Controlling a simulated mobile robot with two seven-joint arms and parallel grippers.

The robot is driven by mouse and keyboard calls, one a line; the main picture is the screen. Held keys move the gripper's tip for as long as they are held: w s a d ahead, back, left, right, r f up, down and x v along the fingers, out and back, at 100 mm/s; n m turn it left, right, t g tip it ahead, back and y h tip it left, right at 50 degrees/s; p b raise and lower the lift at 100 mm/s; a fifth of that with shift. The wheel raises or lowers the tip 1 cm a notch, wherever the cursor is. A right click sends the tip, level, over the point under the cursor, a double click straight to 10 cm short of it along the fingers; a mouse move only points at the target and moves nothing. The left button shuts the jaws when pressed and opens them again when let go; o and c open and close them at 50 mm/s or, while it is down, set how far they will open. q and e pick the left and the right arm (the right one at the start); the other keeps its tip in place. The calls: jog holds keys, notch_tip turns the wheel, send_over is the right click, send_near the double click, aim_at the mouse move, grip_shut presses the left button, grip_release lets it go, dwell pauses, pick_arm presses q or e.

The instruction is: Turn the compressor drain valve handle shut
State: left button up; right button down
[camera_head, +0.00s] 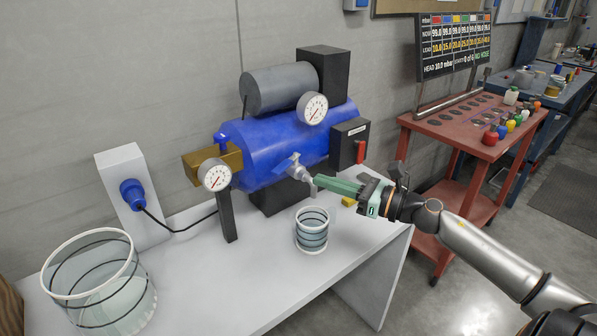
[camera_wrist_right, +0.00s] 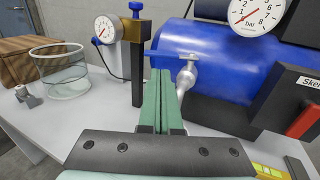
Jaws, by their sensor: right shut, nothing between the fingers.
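A grey metal drain valve (camera_head: 297,166) sticks out low on the front of the blue compressor tank (camera_head: 275,140). The valve also shows in the wrist view (camera_wrist_right: 187,74), just right of the fingertips. My right gripper (camera_head: 317,181) has green fingers pressed together with nothing between them. Its tips are beside the valve's lower end; I cannot tell whether they touch it. In the wrist view, the shut fingers (camera_wrist_right: 161,74) partly cover the area below the valve. My left gripper is not in view.
A small glass jar (camera_head: 312,234) stands below the valve on the white table (camera_head: 205,290). A larger jar (camera_head: 100,290) stands at left. Pressure gauges (camera_head: 215,175) and a red switch (camera_head: 360,152) flank the valve. A red cart (camera_head: 470,140) stands right.

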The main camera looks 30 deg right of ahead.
aim_at(283, 171)
jog(key=p+x, duration=0.1)
jog(key=x, duration=0.4)
jog(key=shift+r, duration=0.15)
jog(key=shift+p+x, duration=0.3)
jog(key=shift+x, duration=0.65)
jog(key=shift+w+a, duration=0.95)
jog(key=shift+a, duration=0.2)
